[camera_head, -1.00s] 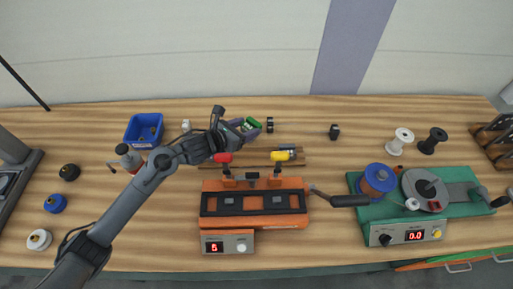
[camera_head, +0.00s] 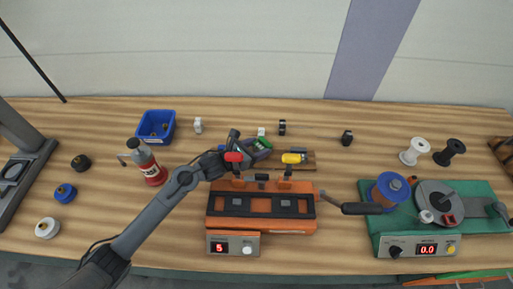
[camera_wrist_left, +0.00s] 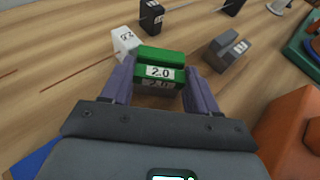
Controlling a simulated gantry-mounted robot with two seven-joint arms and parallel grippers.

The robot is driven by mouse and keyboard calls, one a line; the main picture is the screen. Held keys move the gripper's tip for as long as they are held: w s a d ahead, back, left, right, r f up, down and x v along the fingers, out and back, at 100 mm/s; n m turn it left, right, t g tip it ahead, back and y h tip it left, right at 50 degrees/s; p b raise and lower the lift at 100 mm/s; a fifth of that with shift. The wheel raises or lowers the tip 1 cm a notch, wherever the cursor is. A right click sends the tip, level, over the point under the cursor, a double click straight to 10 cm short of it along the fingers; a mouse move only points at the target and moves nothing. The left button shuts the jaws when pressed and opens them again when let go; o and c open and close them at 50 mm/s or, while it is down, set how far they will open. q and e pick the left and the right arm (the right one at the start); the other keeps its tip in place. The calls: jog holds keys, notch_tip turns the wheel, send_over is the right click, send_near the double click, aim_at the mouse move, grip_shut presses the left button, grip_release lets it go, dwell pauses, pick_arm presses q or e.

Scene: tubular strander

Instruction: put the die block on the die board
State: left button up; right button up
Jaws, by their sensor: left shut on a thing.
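My left gripper (camera_head: 262,147) is shut on a green die block (camera_wrist_left: 160,63) with a white label reading 2.0. In the left wrist view the block sits upright between both fingers. In the head view it is small and partly covered by the gripper, behind the orange machine. The wooden die board (camera_head: 311,158) lies behind that machine; its left part is hidden by my arm and the gripper is close to it. The gap under the block cannot be told. My right gripper is not in view.
A white block (camera_wrist_left: 125,40) stands just beyond the held block, and a grey block (camera_wrist_left: 228,52) stands to its right. The orange machine (camera_head: 235,222) with red and yellow handles is close in front. A red bottle (camera_head: 149,165) and blue bin (camera_head: 157,126) stand left.

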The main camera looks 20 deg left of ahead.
pick_arm(q)
jog(key=o, duration=1.5)
jog(key=shift+f, duration=0.1)
jog(key=shift+r, duration=0.3)
jog(key=p+v, duration=0.1)
jog(key=v, duration=1)
jog(key=shift+s+a+r, duration=0.1)
jog(key=shift+s+a, duration=0.1)
jog(key=shift+s, duration=0.15)
jog(key=shift+a, duration=0.1)
